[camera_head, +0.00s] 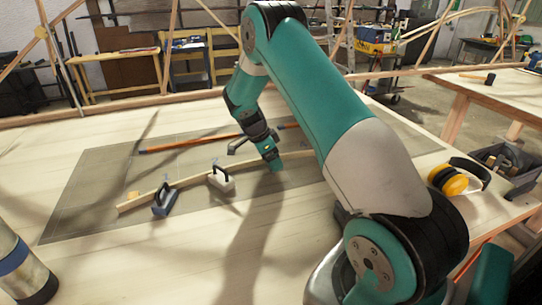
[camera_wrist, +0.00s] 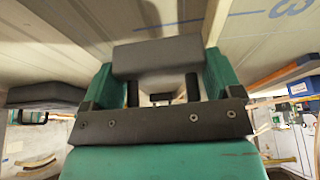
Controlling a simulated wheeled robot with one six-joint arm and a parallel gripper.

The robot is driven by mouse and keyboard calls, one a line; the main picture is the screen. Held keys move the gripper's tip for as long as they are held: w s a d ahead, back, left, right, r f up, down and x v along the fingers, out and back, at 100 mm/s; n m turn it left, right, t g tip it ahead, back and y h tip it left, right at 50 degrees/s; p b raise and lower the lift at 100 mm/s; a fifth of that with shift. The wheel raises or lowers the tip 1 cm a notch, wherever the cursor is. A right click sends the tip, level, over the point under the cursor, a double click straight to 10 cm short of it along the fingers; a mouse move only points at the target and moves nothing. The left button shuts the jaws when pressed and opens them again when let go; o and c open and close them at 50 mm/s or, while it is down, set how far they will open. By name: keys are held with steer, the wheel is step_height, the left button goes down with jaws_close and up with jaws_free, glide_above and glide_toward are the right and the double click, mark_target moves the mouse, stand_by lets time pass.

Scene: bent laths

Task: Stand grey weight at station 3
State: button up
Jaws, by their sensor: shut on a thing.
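My gripper (camera_head: 273,160) is low over the mat, near the far end of the pale bent lath (camera_head: 175,186). In the wrist view my gripper (camera_wrist: 155,90) is shut on the grey weight (camera_wrist: 155,58), a dark block seen between the teal fingers. In the head view the held weight is mostly hidden, and I cannot tell whether it touches the mat. A blue figure 3 (camera_wrist: 290,8) shows on the surface at the wrist view's upper right. A white weight (camera_head: 221,181) and a blue-grey weight (camera_head: 165,201) stand along the lath.
Yellow ear defenders (camera_head: 448,181) lie at the right, and a metal cylinder (camera_head: 24,268) stands front left. Another dark weight (camera_wrist: 45,95) shows left in the wrist view.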

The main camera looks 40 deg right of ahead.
steer(key=shift+f, duration=0.1)
steer(key=shift+f+b, duration=0.45)
steer(key=shift+b, duration=0.15)
steer(key=o, duration=1.4)
steer(key=shift+f, duration=0.15)
